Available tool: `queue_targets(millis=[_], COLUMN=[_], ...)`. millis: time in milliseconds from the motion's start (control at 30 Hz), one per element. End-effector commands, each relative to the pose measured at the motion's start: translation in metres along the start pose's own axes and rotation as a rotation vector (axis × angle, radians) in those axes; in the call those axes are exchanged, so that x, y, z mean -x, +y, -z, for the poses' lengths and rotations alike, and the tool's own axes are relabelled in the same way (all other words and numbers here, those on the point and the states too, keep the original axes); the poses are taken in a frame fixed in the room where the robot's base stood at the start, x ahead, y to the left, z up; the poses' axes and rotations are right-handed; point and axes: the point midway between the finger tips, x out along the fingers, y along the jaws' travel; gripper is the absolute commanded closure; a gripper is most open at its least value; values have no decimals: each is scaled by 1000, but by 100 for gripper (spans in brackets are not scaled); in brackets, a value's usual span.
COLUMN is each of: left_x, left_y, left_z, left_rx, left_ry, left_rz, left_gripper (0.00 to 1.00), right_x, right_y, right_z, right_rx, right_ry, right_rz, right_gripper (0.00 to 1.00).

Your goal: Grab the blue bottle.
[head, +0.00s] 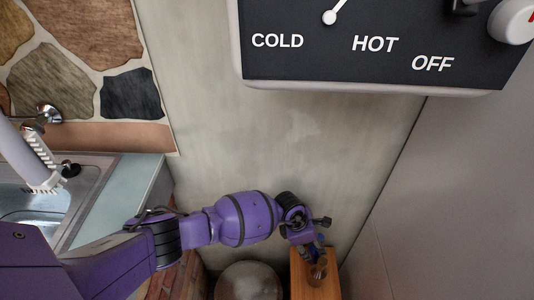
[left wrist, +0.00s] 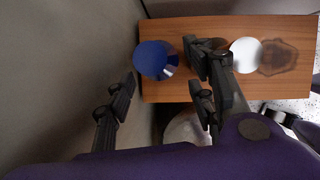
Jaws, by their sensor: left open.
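The blue bottle (left wrist: 152,60) shows in the left wrist view as a dark blue round shape at the left end of a wooden surface (left wrist: 215,92). In the head view only a small blue patch (head: 318,243) shows beside my gripper, which partly hides it. My left gripper (left wrist: 162,76) is open and empty, with one finger left of the bottle and the other to its right. In the head view my left gripper (head: 314,236) is above the narrow wooden top. Whether the fingers touch the bottle cannot be told.
A grey round object (head: 249,281) is left of the wooden top. Walls are close behind and right. A sink (head: 85,200) is at left.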

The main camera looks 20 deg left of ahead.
Motion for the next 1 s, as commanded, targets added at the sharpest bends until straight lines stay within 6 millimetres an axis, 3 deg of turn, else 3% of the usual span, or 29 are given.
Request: queue_targets(millis=[167, 500, 767, 1000], left_x=[-11, -54, -54, -54], left_y=[3, 4, 7, 7], left_z=[-3, 0, -3, -3], left_rx=[-3, -2, -4, -4], left_ry=[-4, -4, -6, -6], left_rz=[-3, 0, -5, -5], left_gripper=[50, 50, 50, 78], right_x=[-7, -30, -31, -31], right_y=[-2, -8, -9, -9], right_z=[-9, -36, -35, -33], right_rx=[3, 4, 5, 5], right_ry=[-8, -35, -37, -32], right_rz=[2, 13, 14, 14], right_gripper=[60, 60, 60, 60])
